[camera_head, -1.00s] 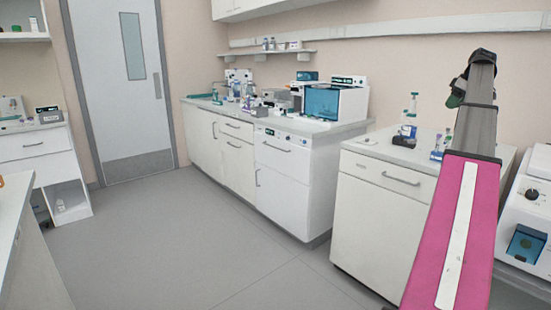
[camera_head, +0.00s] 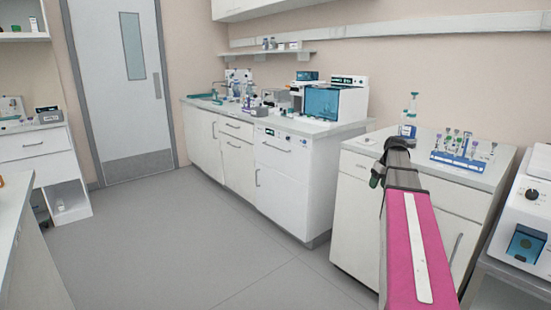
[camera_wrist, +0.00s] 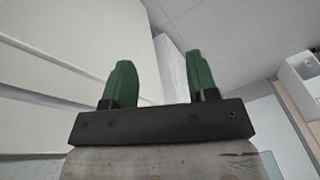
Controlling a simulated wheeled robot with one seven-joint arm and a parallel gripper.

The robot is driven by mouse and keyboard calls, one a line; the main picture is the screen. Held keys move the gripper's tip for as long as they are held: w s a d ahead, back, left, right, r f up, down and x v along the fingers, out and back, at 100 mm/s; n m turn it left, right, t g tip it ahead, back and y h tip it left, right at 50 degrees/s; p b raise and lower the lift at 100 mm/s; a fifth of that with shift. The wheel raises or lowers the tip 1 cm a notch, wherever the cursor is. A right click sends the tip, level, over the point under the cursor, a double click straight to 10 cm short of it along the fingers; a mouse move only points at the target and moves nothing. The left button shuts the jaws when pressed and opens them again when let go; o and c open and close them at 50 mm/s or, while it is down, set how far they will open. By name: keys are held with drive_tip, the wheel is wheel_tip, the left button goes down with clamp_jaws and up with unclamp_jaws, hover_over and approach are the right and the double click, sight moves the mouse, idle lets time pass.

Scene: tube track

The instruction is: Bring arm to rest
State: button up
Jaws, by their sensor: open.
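My gripper shows in the wrist view (camera_wrist: 160,82) with its two green fingers apart and nothing between them. In the head view my pink and grey arm reaches up from the bottom right, and a small part of my gripper (camera_head: 376,176) shows at its far end, in front of the right-hand white cabinet. The arm hides part of that cabinet's front. In the wrist view pale cabinet fronts lie to the left of the fingers.
A blue tube rack (camera_head: 462,162) with several tubes and a bottle (camera_head: 409,124) stand on the right-hand cabinet (camera_head: 352,200). A white machine (camera_head: 530,215) is at the far right. A longer counter (camera_head: 285,185) stands at the back. The grey floor (camera_head: 180,240) is clear.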

drive_tip(key=s+a+f+m+g+h, duration=0.1)
drive_tip(key=s+a+f+m+h, duration=0.1)
drive_tip(key=s+a+f, duration=2)
wheel_tip(320, 180, down, 3)
drive_tip(key=a+m, duration=0.1)
drive_tip(key=a, duration=0.1)
drive_tip(key=shift+s+a+m, duration=0.3)
